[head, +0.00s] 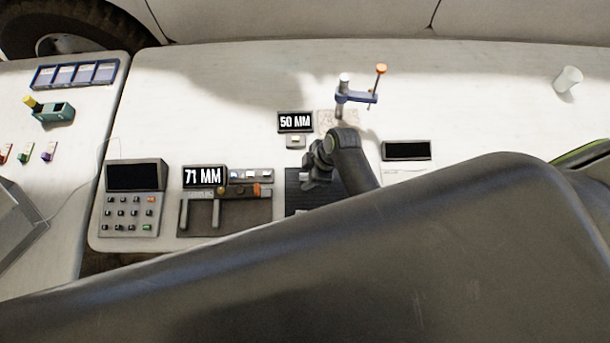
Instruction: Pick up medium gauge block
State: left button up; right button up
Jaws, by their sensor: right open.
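My right gripper (312,181) hangs over the left part of a dark mat (300,202), below the 50 MM display (295,122). It is open, and its fingers are small and dark against the mat. I cannot make out a medium gauge block for certain; the gripper and my large dark arm cover much of the mat. A caliper-like device (238,191) with an orange part lies just left of the gripper, beside the 71 MM display (204,176). My left gripper is not in view.
A keypad unit (129,215) stands at the left. A blue clamp-like stand (356,97) with an orange knob is behind the gripper. A blank display (406,151) is to the right, and a white cup (567,79) far right. The table's back middle is clear.

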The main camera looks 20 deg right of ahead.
jog(key=shift+a+f, duration=0.1)
jog(key=shift+f, duration=0.2)
grip_shut()
